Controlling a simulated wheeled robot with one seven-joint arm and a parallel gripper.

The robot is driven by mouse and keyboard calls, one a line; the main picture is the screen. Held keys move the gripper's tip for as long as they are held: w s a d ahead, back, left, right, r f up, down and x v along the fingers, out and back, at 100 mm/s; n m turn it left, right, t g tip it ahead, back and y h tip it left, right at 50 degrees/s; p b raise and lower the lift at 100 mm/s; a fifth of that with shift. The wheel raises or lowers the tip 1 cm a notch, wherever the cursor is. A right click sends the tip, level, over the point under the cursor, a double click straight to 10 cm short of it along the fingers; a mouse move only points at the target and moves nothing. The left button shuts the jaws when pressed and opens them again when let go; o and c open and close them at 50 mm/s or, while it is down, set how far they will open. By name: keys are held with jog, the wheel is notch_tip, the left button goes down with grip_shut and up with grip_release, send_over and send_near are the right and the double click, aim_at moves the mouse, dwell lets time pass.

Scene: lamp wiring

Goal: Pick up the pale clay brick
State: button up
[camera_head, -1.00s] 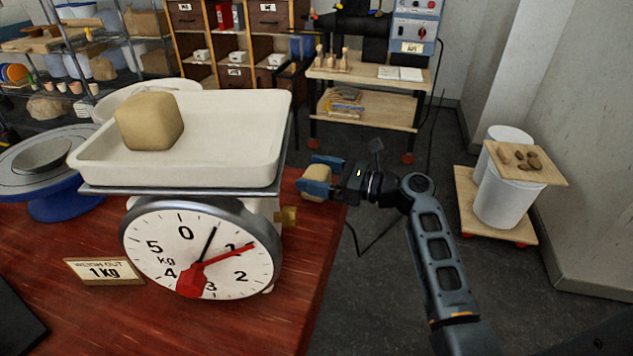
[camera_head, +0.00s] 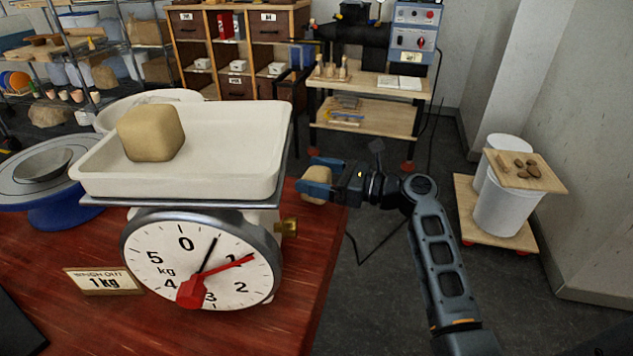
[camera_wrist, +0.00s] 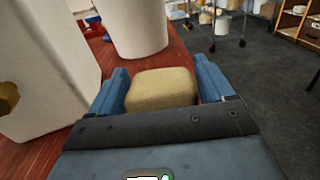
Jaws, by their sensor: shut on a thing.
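A pale clay brick (camera_head: 317,184) is between the blue fingers of my gripper (camera_head: 312,180), at the right edge of the red table beside the scale. In the wrist view the brick (camera_wrist: 160,88) sits between both fingers, which press on its sides. Whether its underside touches the table is hidden. Another pale clay block (camera_head: 151,132) sits in the white tray (camera_head: 225,176) on top of the scale. The scale dial (camera_head: 200,260) has a black needle just before 1 and a red pointer near 1.
A blue banding wheel (camera_head: 50,200) is at the left. A trolley with a white bucket (camera_head: 503,205) stands on the floor at right. The floor right of the table is mostly free.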

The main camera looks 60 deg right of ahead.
notch_tip(320, 180, up, 2)
jog(key=shift+r, duration=0.15)
jog(key=s+d+r, duration=0.6)
jog(key=s+d, duration=0.1)
jog(key=s, duration=0.2)
jog(key=shift+d+r+p, duration=0.2)
jog(key=shift+r+p, duration=0.1)
